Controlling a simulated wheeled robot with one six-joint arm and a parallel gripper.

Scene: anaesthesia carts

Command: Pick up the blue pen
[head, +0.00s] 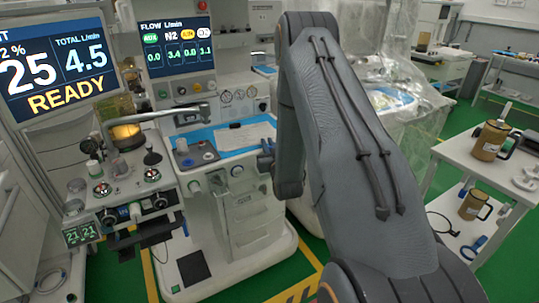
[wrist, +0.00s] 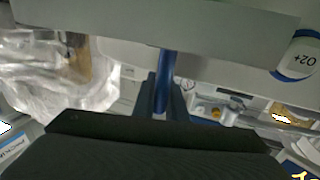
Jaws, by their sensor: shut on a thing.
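The blue pen (wrist: 167,68) shows in the wrist view as a narrow blue shaft, upright in the picture. My gripper (wrist: 163,95) is shut on it, with dark fingers on either side of the shaft. The pen's upper part runs up to the edge of a pale grey surface, and its lower end is partly hidden between the fingers. In the head view my arm covers much of the middle, and I cannot make out the pen there.
A cart top with a blue mat (head: 203,161) lies left of my arm. Anaesthesia screens (head: 175,45) and a knobbed panel (head: 128,175) stand at left. A white trolley (head: 471,153) with brown jugs (head: 491,140) stands at right. Green floor shows between them.

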